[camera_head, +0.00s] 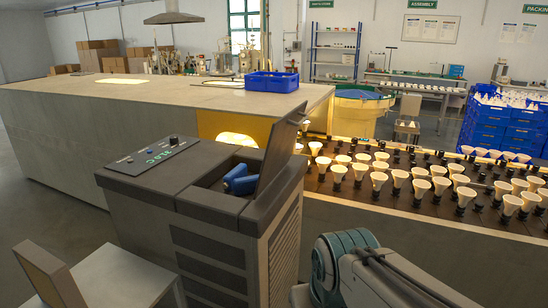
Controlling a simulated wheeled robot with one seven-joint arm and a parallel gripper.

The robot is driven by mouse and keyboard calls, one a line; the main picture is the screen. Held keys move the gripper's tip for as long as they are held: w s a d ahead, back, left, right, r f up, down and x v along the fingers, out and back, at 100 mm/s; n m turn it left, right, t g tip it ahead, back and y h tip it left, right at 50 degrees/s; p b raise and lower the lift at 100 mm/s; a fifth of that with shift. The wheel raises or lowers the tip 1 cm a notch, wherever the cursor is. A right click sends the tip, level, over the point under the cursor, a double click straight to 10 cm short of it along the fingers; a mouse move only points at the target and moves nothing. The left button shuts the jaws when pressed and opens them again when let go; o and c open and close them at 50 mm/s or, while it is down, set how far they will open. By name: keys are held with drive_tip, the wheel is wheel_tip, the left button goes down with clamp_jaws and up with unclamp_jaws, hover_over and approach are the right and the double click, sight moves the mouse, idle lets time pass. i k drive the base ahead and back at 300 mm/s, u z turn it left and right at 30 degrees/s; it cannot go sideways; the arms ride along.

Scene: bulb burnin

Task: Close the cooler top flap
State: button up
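Blue rounded objects (240,184) show inside the opening. Parts of my arm, a teal joint and a pale link, show at the bottom right, in front of and to the right of the cooler. My gripper is not in view.
A conveyor or rack (420,192) with rows of lit bulbs runs to the right behind the cooler. A long pale counter (150,98) with a blue crate (272,82) stands behind. A chair (95,275) is at the lower left. Stacked blue crates (503,125) stand far right.

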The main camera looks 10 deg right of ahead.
sight(283, 132)
drive_tip(key=u, duration=0.45)
drive_tip(key=k, duration=0.15)
drive_tip(key=z, duration=1.3)
drive_tip(key=i, duration=1.1)
drive_tip(key=u, duration=0.95)
drive_tip(key=i, duration=0.25)
drive_tip(key=u, duration=1.2)
drive_tip(key=k, duration=1)
drive_tip(key=z, duration=1.25)
drive_tip(key=i, duration=0.3)
drive_tip(key=u, duration=0.05)
